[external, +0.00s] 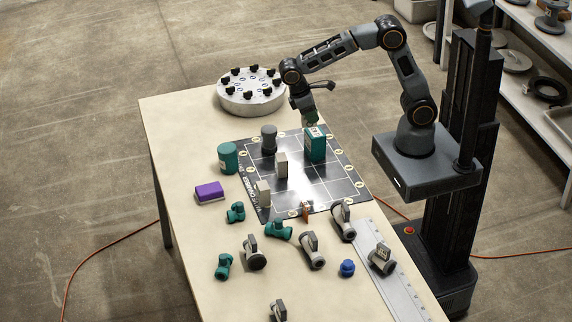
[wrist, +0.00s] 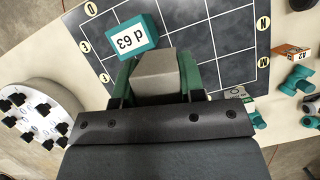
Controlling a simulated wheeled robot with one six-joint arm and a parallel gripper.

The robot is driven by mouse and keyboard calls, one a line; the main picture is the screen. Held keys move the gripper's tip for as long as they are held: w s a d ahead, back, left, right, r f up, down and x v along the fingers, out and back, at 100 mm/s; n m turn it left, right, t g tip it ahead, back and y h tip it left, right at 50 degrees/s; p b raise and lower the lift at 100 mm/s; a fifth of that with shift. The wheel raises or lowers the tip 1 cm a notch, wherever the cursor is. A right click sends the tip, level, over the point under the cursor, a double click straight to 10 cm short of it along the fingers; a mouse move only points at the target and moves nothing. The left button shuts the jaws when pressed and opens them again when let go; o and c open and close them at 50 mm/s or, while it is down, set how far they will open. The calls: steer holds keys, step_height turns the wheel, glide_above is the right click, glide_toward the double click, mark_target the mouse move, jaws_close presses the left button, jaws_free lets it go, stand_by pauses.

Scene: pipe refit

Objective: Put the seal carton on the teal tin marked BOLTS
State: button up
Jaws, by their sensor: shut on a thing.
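A teal box with a white label reading "d 63" (wrist: 124,43) stands on the dark gridded mat. It also shows in the external view (external: 315,147). My gripper (external: 309,119) is just above and behind this box there. In the wrist view its green fingers (wrist: 158,72) are shut on a plain grey box (wrist: 158,66), and the teal box is just beyond it to the left. I cannot make out the held box in the external view. A teal round tin (external: 228,159) stands at the mat's left edge, with nothing visible on top; its marking is not readable.
On the mat (external: 325,181) are a dark grey cylinder (external: 269,139) and grey blocks (external: 281,165). A purple box (external: 209,193), a round flange (external: 251,92) and a small orange box (external: 305,211) are around it. Teal and grey pipe fittings (external: 312,250) fill the near table.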

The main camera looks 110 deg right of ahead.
steer(key=w+d+r+m+t+y, duration=0.1)
steer(key=w+d+r+m+t, duration=0.2)
steer(key=w+m, duration=0.65)
steer(key=w+d+r+m+t+y, duration=0.1)
steer(key=w+r+m+t, duration=0.3)
steer(key=m, duration=1.1)
steer(key=p, duration=0.5)
glide_above(227, 149)
steer(key=shift+t, duration=0.3)
steer(key=f, duration=0.9)
steer(key=shift+s+d+f, duration=0.1)
steer(key=shift+s+f, duration=0.2)
steer(key=shift+s, duration=0.05)
steer(key=shift+w+f, duration=0.35)
steer(key=shift+f, duration=0.2)
step_height(227, 149, down, 3)
steer(key=shift+r+p, duration=0.1)
steer(key=shift+p, duration=0.75)
steer(key=shift+f, duration=0.25)
